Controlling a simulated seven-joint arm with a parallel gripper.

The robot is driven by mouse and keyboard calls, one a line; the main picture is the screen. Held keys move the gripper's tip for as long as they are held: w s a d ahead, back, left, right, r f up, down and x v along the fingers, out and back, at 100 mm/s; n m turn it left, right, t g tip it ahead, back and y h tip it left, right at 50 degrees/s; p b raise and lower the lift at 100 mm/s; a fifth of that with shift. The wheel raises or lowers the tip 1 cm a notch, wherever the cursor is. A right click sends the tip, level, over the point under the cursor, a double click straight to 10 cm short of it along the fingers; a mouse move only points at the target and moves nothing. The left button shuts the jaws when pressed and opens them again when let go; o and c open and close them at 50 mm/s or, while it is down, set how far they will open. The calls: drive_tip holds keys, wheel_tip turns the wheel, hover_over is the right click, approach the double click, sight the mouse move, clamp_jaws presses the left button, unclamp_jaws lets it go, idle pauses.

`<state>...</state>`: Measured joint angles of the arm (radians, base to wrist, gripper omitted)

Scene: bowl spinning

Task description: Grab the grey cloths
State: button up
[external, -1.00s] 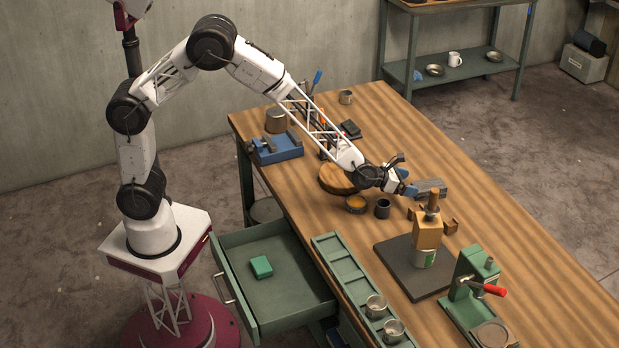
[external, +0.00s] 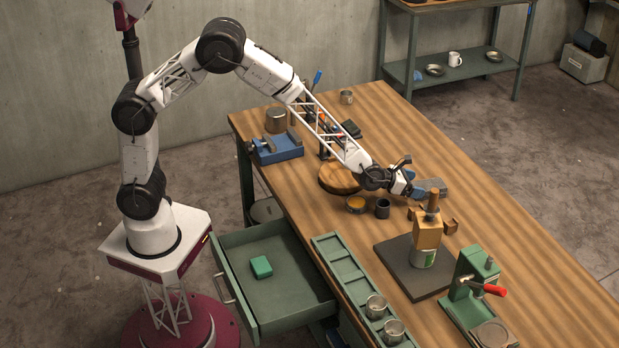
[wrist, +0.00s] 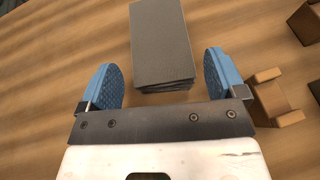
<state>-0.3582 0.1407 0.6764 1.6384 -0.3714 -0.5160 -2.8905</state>
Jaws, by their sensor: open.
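The grey cloths (wrist: 162,45) lie as a flat, neat stack on the wooden table in the wrist view. In the external view the grey cloths (external: 432,186) show partly behind my gripper (external: 417,188). My gripper, with its two blue fingertips (wrist: 164,80), is open and empty. The near edge of the stack lies between the fingertips, with a gap on both sides. Most of the stack extends beyond them. I cannot tell how high the fingertips are above the table.
Wooden blocks (wrist: 276,97) lie close to the right finger. The table's far right is clear.

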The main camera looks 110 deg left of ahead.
sight(422, 186)
drive_tip(key=shift+x, duration=2.15)
drive_tip(key=shift+f, duration=0.1)
drive_tip(key=c, duration=1)
drive_tip(key=shift+r, duration=0.85)
wheel_tip(422, 186, up, 2)
drive_tip(key=shift+r, duration=0.1)
drive_tip(key=s+d, duration=0.2)
drive_tip(key=s, duration=0.3)
drive_tip(key=s+d, duration=0.2)
drive_tip(key=s, duration=0.3)
drive_tip(key=s+d+r, duration=0.1)
drive_tip(key=s+d, duration=0.1)
drive_tip(key=s, duration=0.3)
drive_tip(key=shift+d, duration=0.1)
